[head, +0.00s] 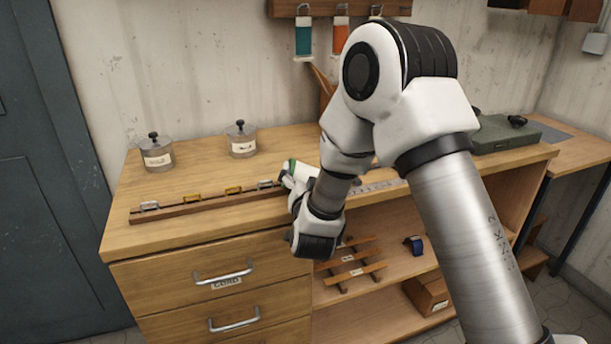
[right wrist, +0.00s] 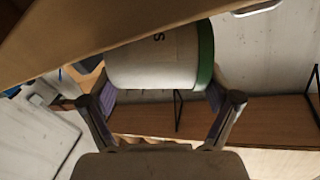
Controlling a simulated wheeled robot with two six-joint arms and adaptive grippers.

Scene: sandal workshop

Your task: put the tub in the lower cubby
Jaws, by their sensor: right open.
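The tub is a pale cylinder with a green end band. In the head view a small part of the tub (head: 303,170) shows above the bench top's front part, partly hidden by my right wrist. In the right wrist view the tub (right wrist: 155,58) lies between the two fingers of my right gripper (right wrist: 160,108), which is open. My right gripper (head: 292,180) is mostly hidden by its own wrist in the head view. The lower cubby (head: 352,325) is the bottom open space right of the drawers. My left gripper is not in view.
The bench top (head: 215,160) carries two lidded jars (head: 156,153) (head: 240,140) and a long wooden rail (head: 190,208) with clips. A wooden box (head: 428,294) stands in the lower cubby's right part.

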